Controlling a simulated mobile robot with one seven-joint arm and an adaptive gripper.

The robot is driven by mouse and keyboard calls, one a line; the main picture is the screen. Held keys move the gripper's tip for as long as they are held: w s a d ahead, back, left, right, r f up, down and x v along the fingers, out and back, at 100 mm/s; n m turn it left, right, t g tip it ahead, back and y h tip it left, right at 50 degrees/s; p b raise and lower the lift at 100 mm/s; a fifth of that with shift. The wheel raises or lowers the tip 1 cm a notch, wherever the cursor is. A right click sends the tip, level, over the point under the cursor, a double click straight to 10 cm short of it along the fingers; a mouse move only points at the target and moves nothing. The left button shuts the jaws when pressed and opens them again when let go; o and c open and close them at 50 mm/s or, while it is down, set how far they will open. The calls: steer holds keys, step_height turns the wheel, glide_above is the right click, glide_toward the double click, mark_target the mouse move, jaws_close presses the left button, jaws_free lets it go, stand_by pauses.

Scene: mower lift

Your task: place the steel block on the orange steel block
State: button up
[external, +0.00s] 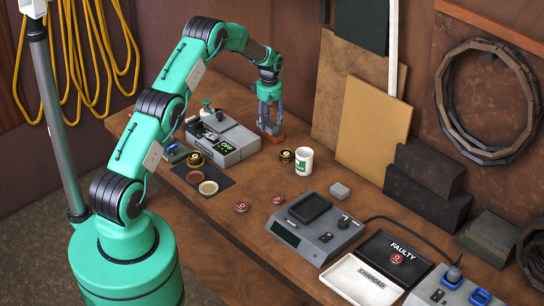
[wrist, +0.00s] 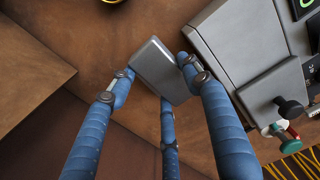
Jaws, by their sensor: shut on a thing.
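My gripper (external: 269,122) points down over the back of the bench. In the wrist view its blue fingers (wrist: 157,75) are closed around a grey steel block (wrist: 158,66). An orange block (external: 271,137) shows low at the fingertips in the external view. It does not show in the wrist view, where the grey block may cover it. I cannot tell whether the two blocks touch.
A grey device (external: 222,137) with a green display stands just left of my gripper. A white mug (external: 304,161) and a dark-and-yellow round part (external: 286,155) stand in front to the right. A tan board (external: 373,125) leans on the wall. Farther right are a scale-like device (external: 315,228) and trays.

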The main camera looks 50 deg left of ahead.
mark_target(274, 125)
steer(key=shift+w+a+f, duration=0.1)
steer(key=shift+w+a, duration=0.15)
steer(key=shift+w, duration=0.45)
steer(key=shift+w+a, duration=0.2)
steer(key=shift+w, duration=0.45)
steer(key=shift+w+a+f, duration=0.1)
steer(key=shift+w+a, duration=0.15)
steer(key=shift+w, duration=0.45)
steer(key=shift+f+p, duration=0.3)
steer(key=shift+f, duration=1.4)
steer(key=shift+f, duration=0.15)
steer(key=o, duration=1.6)
steer(key=shift+c, duration=0.2)
